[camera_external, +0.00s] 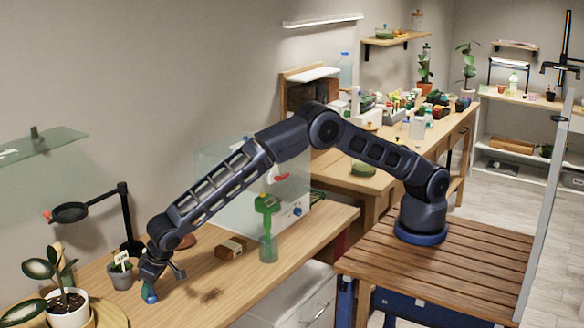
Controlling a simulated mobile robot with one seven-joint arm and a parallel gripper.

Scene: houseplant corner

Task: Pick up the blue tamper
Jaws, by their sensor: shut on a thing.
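The blue tamper (150,292) is at the left end of the near wooden table, just right of the potted plant. Only its lower part shows, a small blue shape with a greenish top. My gripper (158,278) reaches down from above and is shut on the tamper. The fingers hide the tamper's upper part. I cannot tell whether its base touches the tabletop.
A white-potted plant (68,306) stands left of my gripper, and a grey pot with a label (122,277) is close behind it. A brown block (231,248) and a green-handled tool in a glass (268,240) stand to the right.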

